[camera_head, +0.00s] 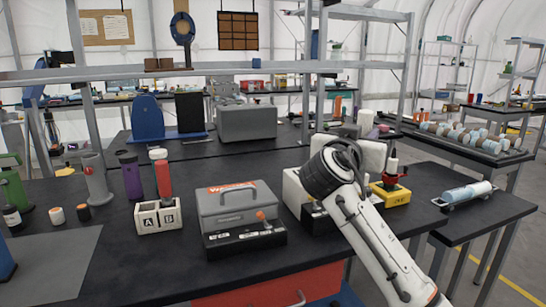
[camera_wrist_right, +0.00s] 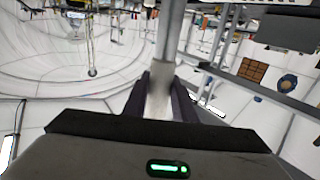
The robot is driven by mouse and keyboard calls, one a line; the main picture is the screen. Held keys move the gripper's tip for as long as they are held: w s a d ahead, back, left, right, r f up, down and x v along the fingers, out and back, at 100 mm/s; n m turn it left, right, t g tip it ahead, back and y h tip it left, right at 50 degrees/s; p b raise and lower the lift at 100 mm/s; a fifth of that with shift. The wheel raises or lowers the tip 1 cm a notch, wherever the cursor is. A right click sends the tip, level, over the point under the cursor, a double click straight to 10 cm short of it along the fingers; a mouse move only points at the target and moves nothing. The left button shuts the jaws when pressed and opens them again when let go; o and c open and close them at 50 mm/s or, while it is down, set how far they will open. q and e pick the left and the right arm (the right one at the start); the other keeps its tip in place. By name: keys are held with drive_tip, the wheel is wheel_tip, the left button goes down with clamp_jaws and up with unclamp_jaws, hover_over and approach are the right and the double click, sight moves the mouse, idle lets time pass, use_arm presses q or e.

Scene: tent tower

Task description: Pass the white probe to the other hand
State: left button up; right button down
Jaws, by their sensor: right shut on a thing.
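My right gripper (camera_wrist_right: 160,92) shows in the right wrist view with its two dark fingers shut on a pale grey-white rod, the white probe (camera_wrist_right: 169,45). The probe sticks out beyond the fingers toward the top of that view. In the head view my right arm comes in from the lower right, and its dark wrist hides the fingers and the probe. My left gripper is in neither view. A white two-slot holder marked A and B (camera_head: 158,219) stands on the dark table. A red tool with a pale top (camera_head: 163,178) stands upright in its B side.
A grey case (camera_head: 238,205) stands right of the holder. A purple bottle (camera_head: 131,178) and a grey cylinder (camera_head: 96,180) stand behind left. A yellow box (camera_head: 389,195) is right of my wrist. A grey mat (camera_head: 50,262) lies clear at the front left.

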wheel_tip(320, 180, down, 2)
drive_tip(key=shift+f, duration=0.25)
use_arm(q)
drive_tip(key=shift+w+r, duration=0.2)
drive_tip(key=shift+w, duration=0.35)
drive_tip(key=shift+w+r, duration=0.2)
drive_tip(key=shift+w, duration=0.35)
use_arm(e)
drive_tip(key=s+f+n+t+y, duration=0.1)
drive_tip(key=s+f+n+y, duration=0.2)
drive_tip(key=s+f, duration=0.9)
drive_tip(key=s+f+n+t+y, duration=0.1)
drive_tip(key=s+f+n+y, duration=0.2)
drive_tip(key=s+f, duration=1)
drive_tip(key=s+y, duration=0.3)
drive_tip(key=s, duration=0.4)
drive_tip(key=shift+d+f, duration=0.15)
drive_tip(key=shift+d, duration=0.1)
use_arm(q)
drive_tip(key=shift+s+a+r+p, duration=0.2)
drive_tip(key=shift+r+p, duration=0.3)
drive_tip(key=shift+p, duration=0.6)
use_arm(e)
drive_tip(key=shift+r+t+y, duration=0.3)
drive_tip(key=shift+r, duration=1.2)
